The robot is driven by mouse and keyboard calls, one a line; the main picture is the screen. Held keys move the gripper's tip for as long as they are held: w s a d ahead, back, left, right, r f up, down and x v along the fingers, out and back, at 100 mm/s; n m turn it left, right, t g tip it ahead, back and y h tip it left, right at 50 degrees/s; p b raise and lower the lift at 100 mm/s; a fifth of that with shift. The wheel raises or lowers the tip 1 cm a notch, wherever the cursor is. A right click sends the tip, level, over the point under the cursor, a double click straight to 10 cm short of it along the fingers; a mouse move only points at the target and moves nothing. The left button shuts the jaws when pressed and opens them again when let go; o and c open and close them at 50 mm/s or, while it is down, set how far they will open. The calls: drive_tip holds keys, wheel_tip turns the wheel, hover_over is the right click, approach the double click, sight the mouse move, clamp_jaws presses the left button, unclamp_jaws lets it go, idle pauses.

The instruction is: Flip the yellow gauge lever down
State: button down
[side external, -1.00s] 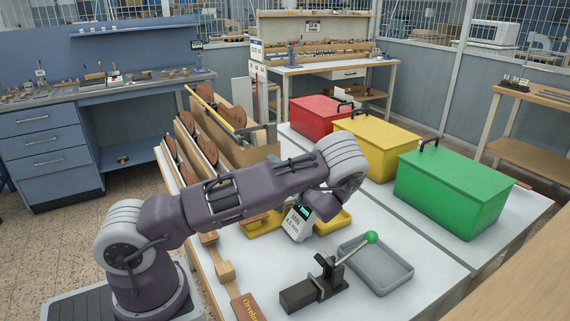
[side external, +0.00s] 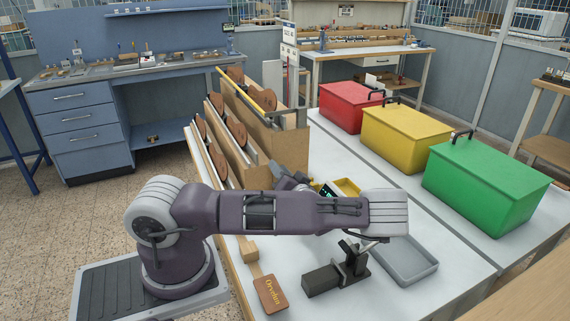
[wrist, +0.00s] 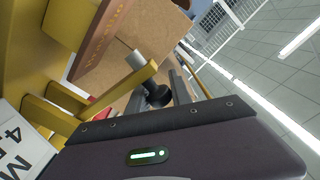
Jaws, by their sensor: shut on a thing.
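In the wrist view a yellow lever-like bar (wrist: 118,100) slants across the left-middle, with a black round knob (wrist: 158,96) and a grey pin beside its end. My gripper (wrist: 178,88) has its dark fingers at this end and is shut on it; the exact contact is partly hidden. A white label with black print (wrist: 18,140) shows at the lower left edge. In the side view the gauge's small green display (side external: 328,190) shows behind my forearm, near yellow parts (side external: 348,187). My arm hides the fingers and lever there.
A wooden rack with brown discs (side external: 262,140) stands behind my arm. A black press (side external: 338,275) and a grey tray (side external: 415,268) lie in front. Red (side external: 345,105), yellow (side external: 400,135) and green boxes (side external: 485,180) line the right.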

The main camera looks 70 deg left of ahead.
drive_tip(key=shift+s+f, duration=0.5)
drive_tip(key=shift+f, duration=0.2)
drive_tip(key=shift+s, duration=0.1)
drive_tip(key=c, duration=1.2)
unclamp_jaws()
wheel_tip(320, 180, up, 10)
drive_tip(key=shift+f, duration=0.1)
